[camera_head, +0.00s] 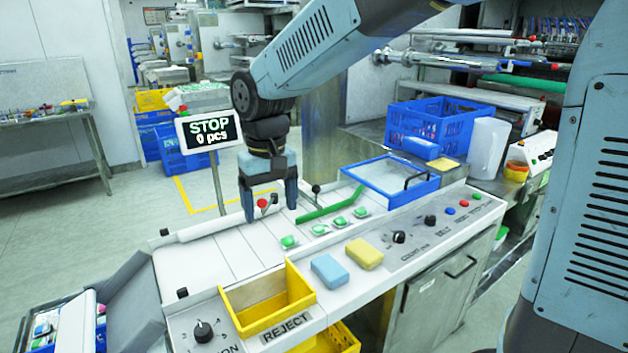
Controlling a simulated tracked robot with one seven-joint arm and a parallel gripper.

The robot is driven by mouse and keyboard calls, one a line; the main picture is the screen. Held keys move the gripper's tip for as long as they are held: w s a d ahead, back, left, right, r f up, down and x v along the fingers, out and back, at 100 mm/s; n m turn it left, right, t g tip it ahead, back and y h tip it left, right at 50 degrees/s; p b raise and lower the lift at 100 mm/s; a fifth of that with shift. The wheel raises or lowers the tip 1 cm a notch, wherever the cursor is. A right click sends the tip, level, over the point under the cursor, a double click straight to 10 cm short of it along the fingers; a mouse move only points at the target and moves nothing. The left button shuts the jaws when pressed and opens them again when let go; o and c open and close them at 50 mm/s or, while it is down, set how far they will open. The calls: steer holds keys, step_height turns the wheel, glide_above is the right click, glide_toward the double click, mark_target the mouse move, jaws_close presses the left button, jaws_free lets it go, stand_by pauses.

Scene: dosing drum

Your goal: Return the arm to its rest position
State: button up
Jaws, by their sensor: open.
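My gripper (270,208) hangs at the end of my arm, pointing down over the back part of the white machine top (222,262). Its two dark fingers are apart, and a small red-knobbed lever (262,203) shows between them. I cannot tell whether the fingers touch the lever. No held object shows between the fingers. My arm reaches in from the upper right and bends down at the elbow above the machine.
A sign reading "STOP 0 pcs" (209,130) stands left of my gripper. A blue crate (432,128) stands behind.

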steer(key=d+r+m+t, duration=0.15)
steer(key=d+r, duration=0.25)
steer(key=d, duration=0.7)
steer(key=s+d+r+m+t, duration=0.1)
steer(key=s+d+m+t, duration=0.1)
steer(key=s+d, duration=0.3)
steer(key=s+d+r+m+t, duration=0.1)
steer(key=s+d, duration=0.5)
steer(key=d, duration=0.8)
steer(key=shift+m+t, duration=0.55)
steer(key=shift+m, duration=0.1)
